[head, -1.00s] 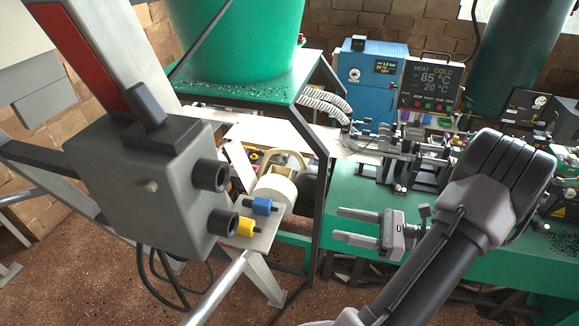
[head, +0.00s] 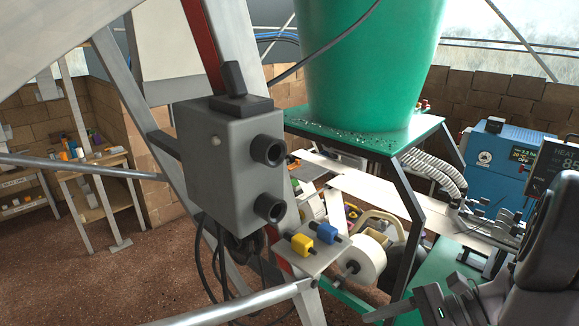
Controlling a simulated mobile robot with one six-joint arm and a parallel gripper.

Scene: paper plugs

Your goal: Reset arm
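My gripper (head: 412,306) is at the lower right of the head view, in front of the green bench. One pale finger shows, pointing left; the rest of the jaw is cut off by the bottom edge. My dark arm rises at the right edge. A blue plug (head: 324,232) and a yellow plug (head: 302,244) sit side by side on a small metal shelf (head: 316,258). The grey box (head: 232,158) above them has two dark round sockets on its right side, which look empty. My gripper is well to the right of the plugs and apart from them.
A white paper roll (head: 364,260) stands right of the shelf. A green hopper (head: 370,60) rests on a green-topped frame behind. A metal rail (head: 230,304) crosses the lower front. A blue machine (head: 497,160) stands at the right. Brown floor (head: 60,280) is open at the left.

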